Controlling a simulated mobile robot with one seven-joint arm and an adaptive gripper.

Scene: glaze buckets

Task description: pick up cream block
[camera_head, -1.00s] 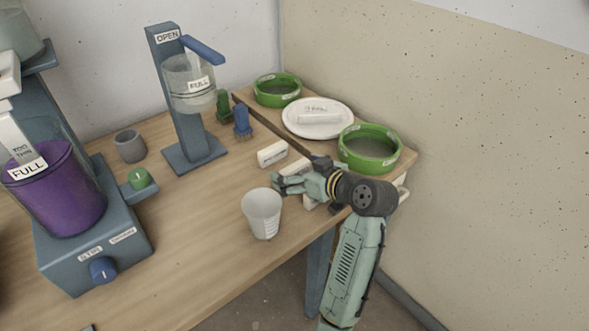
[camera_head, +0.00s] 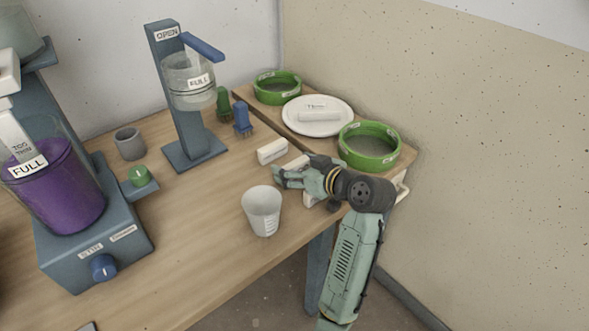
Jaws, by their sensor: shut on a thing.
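A cream block (camera_head: 272,151) lies on the table, just beyond and left of my gripper. A second cream block (camera_head: 297,163) lies right beside the gripper's far side, partly hidden by it. Another pale piece (camera_head: 312,198) shows under the near side of my wrist. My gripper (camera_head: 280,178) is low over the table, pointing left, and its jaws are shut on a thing. The held thing is mostly hidden by the fingers; it looks like a cream block, but I cannot clearly tell which one, nor whether it is off the table.
A pale cup (camera_head: 263,210) stands just in front of my gripper. A green-rimmed bowl (camera_head: 369,146), a white plate (camera_head: 340,127) with a pale bar, and another green-rimmed bowl (camera_head: 277,87) stand behind. Blue and green brushes (camera_head: 242,118) and a dispenser stand (camera_head: 194,151) are to the left.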

